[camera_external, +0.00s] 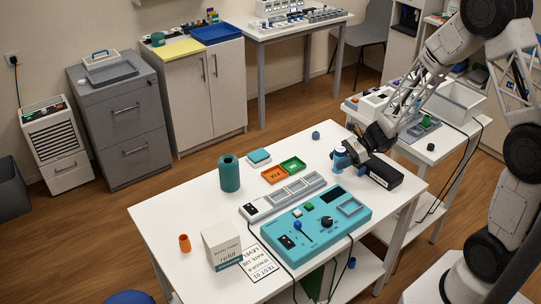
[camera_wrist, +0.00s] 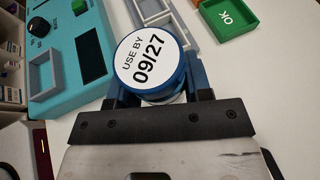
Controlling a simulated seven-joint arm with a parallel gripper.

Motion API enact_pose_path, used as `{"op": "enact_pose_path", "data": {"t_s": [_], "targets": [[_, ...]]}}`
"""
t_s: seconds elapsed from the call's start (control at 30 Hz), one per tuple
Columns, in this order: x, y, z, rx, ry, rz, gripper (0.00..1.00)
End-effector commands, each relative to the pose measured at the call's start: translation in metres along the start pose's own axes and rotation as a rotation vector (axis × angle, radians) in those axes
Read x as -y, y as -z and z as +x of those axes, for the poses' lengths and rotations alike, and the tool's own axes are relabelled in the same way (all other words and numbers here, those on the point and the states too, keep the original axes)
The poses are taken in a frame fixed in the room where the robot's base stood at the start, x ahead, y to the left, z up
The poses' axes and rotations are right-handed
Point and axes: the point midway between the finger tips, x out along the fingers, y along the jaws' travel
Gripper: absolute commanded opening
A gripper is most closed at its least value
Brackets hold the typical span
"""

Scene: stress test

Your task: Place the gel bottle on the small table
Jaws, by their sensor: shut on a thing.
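My gripper (camera_external: 346,155) is shut low over the right part of the white main table (camera_external: 185,270). In the wrist view its blue fingers (camera_wrist: 155,88) close around a round, blue-rimmed container (camera_wrist: 150,62), which bears a white "USE BY 09/27" label on top. This may be the gel bottle; its sides are mostly hidden, and I cannot tell if it touches the table. A small white table (camera_external: 432,153) stands at the right, beyond the main table and partly behind my arm. Another small white table (camera_external: 262,36) stands at the back.
A teal control panel (camera_external: 318,228), a grey tray strip (camera_external: 283,197), orange (camera_external: 273,175) and green (camera_external: 293,164) trays and a teal cylinder (camera_external: 229,174) occupy the main table.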

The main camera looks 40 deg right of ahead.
Motion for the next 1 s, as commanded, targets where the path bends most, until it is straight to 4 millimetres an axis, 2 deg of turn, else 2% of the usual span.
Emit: {"op": "enact_pose_path", "data": {"t_s": [0.3, 0.5, 0.7, 1.0], "targets": [[-0.054, 0.004, -0.024, 0.001, 0.001, 0.001, 0.15], [-0.083, 0.006, -0.037, 0.001, 0.001, -0.001, 0.15], [-0.102, 0.007, -0.046, 0.001, 0.001, -0.001, 0.15], [-0.115, 0.009, -0.051, 0.0, 0.0, 0.0, 0.15]]}}
